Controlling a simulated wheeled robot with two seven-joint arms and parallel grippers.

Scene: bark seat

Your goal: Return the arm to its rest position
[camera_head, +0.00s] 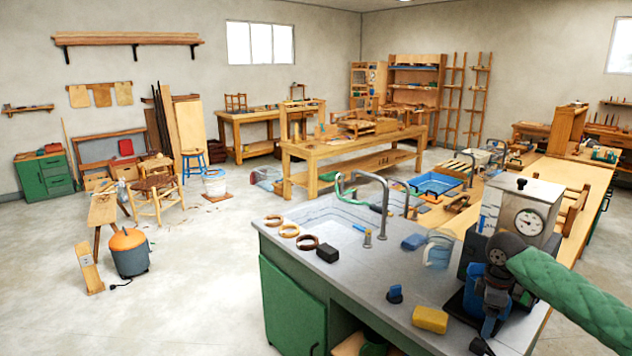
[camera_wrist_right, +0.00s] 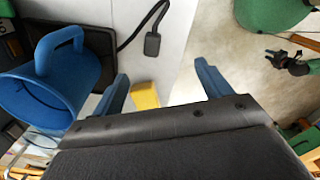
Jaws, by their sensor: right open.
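My right arm, in a green sleeve (camera_head: 575,300), comes in from the right in the head view. Its gripper (camera_head: 490,322) points down at the front right of the counter, in front of the gauge machine and the blue jug (camera_head: 473,292). In the right wrist view the two blue fingers of my right gripper (camera_wrist_right: 162,86) are spread apart with nothing held between them. The blue jug (camera_wrist_right: 72,85) stands to their left, apart from them. My left gripper does not show in the head view.
A yellow sponge (camera_head: 430,319) lies on the counter (camera_head: 365,285) close to my right gripper; it also shows in the wrist view (camera_wrist_right: 146,96). The gauge machine (camera_head: 519,212) stands behind the gripper. A clear tub (camera_head: 438,249) is farther left. The floor left of the counter has free room.

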